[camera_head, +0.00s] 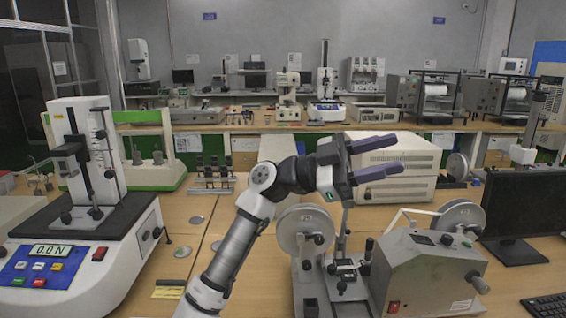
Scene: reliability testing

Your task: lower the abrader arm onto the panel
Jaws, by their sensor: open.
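The tester that looks like the abrader is a grey box (428,275) with a pale paper wheel (300,228) on its left and another wheel (462,212) behind it. A thin upright metal rod (344,228), which may be part of the abrader arm, stands between the left wheel and the box, above a small dark clamp stage (346,272). I cannot make out the panel or tell whether the arm is raised. My gripper (399,153) is open and empty, its purple fingers pointing right. In the picture it is above the tester, and my wrist hides part of the background.
A force tester (90,215) with a 0.0 N display stands at left. A monitor (525,205) and keyboard (548,305) are at right. A stacked white instrument (395,165) stands behind my gripper. Bare wooden bench shows left of my arm.

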